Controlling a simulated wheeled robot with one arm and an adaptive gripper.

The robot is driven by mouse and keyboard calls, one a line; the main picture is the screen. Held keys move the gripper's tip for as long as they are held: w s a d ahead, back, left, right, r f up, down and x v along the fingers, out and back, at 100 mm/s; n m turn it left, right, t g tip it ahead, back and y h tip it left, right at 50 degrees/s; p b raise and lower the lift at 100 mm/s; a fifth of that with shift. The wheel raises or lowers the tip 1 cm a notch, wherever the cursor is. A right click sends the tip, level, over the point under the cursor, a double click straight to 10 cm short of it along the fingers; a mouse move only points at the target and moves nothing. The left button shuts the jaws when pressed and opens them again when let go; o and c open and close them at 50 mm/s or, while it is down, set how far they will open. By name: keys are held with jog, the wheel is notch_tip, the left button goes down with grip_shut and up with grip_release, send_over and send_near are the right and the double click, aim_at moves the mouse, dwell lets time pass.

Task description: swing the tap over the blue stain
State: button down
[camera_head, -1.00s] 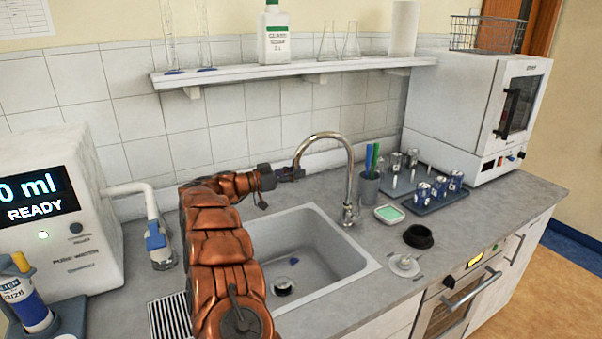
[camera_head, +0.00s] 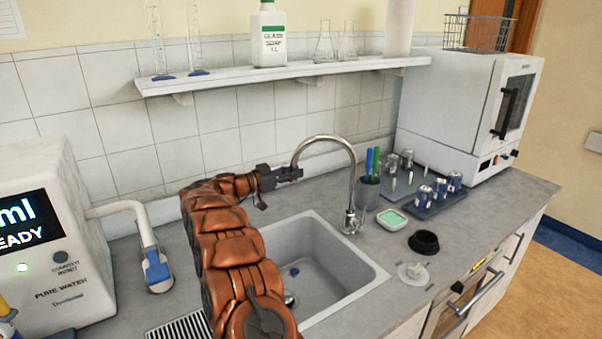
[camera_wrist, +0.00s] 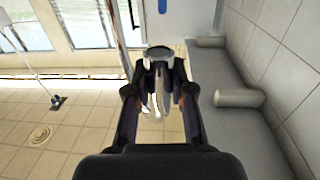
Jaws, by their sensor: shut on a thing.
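The chrome tap (camera_head: 351,180) stands upright at the back right of the grey sink (camera_head: 372,268). Its arched spout bends left, and its outlet end is at my gripper. My gripper (camera_head: 292,173) is shut on the tap's spout end, above the back edge of the sink. In the wrist view the round end of the spout (camera_wrist: 159,52) sits between the fingers. The blue stain (camera_head: 294,272) lies on the sink floor, near the drain (camera_head: 289,300), which my arm partly hides. The spout end is behind the stain in the head view.
A pure water machine (camera_head: 60,245) with a hose stands at left. A shelf (camera_head: 290,75) with glassware runs above.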

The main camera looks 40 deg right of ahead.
jog(key=c, duration=1)
grip_release()
jog(key=w+a, duration=0.1)
jog(key=a, duration=0.6)
jog(key=shift+a, duration=0.25)
jog(key=shift+w, duration=0.15)
